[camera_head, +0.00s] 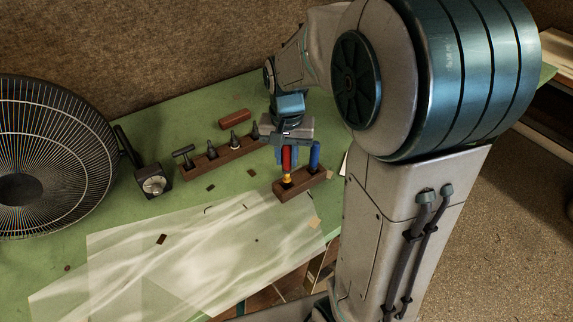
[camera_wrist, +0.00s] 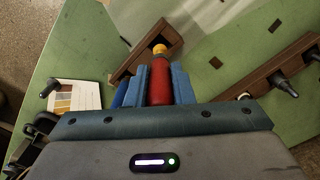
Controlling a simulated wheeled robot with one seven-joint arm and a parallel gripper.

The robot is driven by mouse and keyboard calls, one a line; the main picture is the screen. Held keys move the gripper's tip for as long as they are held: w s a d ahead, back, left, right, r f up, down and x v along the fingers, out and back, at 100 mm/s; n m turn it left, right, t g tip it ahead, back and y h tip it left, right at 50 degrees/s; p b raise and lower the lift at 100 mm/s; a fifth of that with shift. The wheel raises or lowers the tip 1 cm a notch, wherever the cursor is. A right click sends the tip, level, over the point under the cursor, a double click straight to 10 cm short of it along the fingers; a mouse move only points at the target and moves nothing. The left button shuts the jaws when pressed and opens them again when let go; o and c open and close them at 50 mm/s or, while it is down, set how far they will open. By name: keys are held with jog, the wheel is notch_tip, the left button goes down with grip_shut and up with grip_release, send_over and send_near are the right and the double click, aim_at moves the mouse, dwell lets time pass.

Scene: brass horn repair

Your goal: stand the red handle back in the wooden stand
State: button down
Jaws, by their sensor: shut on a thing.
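The red handle (camera_head: 287,158) is upright between the fingers of my gripper (camera_head: 287,157), its yellow end pointing down. It also shows in the wrist view (camera_wrist: 160,82), gripped between the two blue fingers (camera_wrist: 159,88). The wooden stand (camera_head: 311,187) is a small brown block directly below. The yellow end is at the left part of the stand, by a dark opening; I cannot tell whether it is inside or just above. A blue handle (camera_head: 315,155) stands upright in the right part of the stand, close beside my gripper. The stand also shows in the wrist view (camera_wrist: 169,49).
A longer wooden rack (camera_head: 212,162) with several dark tools stands left of the stand. Behind it lies a brown block (camera_head: 235,120). A dark device with a dial (camera_head: 153,184) and a fan (camera_head: 40,150) are at the left. A pale sheet (camera_head: 180,255) covers the front of the green table.

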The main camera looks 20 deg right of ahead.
aim_at(287, 172)
jog(key=shift+f, duration=1.95)
jog(key=shift+f, duration=0.2)
jog(key=c, duration=1.3)
grip_release()
jog(key=shift+o, duration=0.2)
jog(key=shift+r, duration=0.15)
